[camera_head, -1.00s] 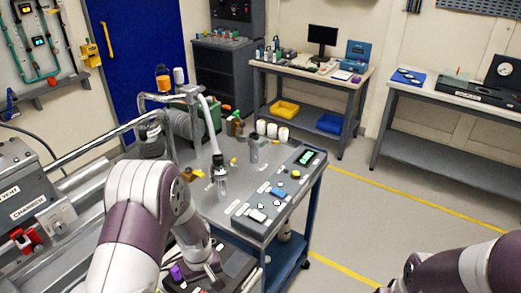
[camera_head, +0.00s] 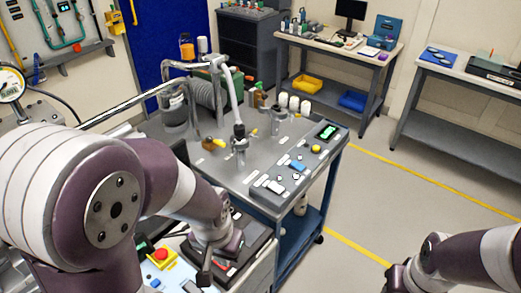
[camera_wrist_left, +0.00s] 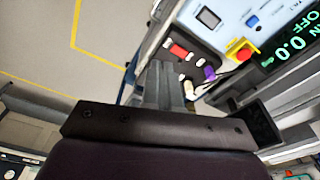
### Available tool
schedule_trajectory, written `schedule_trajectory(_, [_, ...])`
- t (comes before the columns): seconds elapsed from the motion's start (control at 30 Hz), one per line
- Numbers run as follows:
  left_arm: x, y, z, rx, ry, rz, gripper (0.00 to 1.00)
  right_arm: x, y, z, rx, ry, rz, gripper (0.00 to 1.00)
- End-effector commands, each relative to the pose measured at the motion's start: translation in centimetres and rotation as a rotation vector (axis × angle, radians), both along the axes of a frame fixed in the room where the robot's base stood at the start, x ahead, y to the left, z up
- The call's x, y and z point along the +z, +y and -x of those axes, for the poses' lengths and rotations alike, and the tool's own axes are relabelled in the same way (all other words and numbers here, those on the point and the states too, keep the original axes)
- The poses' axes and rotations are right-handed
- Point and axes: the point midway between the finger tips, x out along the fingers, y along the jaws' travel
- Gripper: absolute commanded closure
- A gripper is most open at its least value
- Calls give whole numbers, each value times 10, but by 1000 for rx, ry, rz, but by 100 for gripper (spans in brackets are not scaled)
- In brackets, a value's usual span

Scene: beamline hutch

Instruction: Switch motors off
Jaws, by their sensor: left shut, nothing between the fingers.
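My left gripper (camera_head: 205,274) is shut and empty, pointing down over a dark control panel in the lower middle of the head view. In the left wrist view its closed fingers (camera_wrist_left: 165,80) are beside the panel's red switch (camera_wrist_left: 180,51), with no contact that I can make out. A purple knob (camera_wrist_left: 210,73) and pale switches sit close by. Any label naming the motors switch is unreadable. The right gripper (camera_head: 396,279) is at the bottom right, dark and partly cut off; its jaws are unclear.
A light blue unit beside the dark panel carries a red emergency button on yellow (camera_head: 163,256) and a green display reading OFF (camera_wrist_left: 290,45). A grey cart (camera_head: 225,160) with tubing and a switch box (camera_head: 300,165) stands beyond. The floor at right is clear.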

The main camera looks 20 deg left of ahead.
Motion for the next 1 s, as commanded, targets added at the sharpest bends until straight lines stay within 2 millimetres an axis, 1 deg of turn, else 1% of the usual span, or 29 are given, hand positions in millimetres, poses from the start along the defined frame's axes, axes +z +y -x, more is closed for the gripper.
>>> schedule_trajectory(0.07, [-1,3,0,13,4,0,100,0,0,0,0,0,0,57])
schedule_trajectory(0.1, [-7,8,5,33,28,0,100,0,0,0,0,0,0,57])
schedule_trajectory(0.13, [-13,13,3,55,48,0,100,0,0,0,0,0,0,57])
schedule_trajectory(0.17, [-19,19,-2,79,62,1,100,0,0,0,0,0,0,57])
schedule_trajectory(0.23, [-33,33,-20,193,90,8,100,0,0,0,0,0,0,57])
schedule_trajectory(0.27, [-40,40,-29,269,101,13,100,-1,0,0,0,0,0,57])
schedule_trajectory(0.3, [-48,49,-41,386,114,19,100,-1,0,0,0,0,0,57])
schedule_trajectory(0.43, [-73,73,-75,790,131,39,100,-1,0,0,0,0,0,57])
schedule_trajectory(0.5, [-75,78,-90,964,119,50,100,0,0,0,0,0,0,57])
schedule_trajectory(0.6, [-70,80,-101,1123,102,64,100,-1,0,0,0,0,0,57])
schedule_trajectory(0.73, [-70,79,-98,1201,107,65,100,-1,0,0,0,0,0,57])
schedule_trajectory(1.0, [-71,79,-98,1202,106,66,100,0,0,0,0,0,0,57])
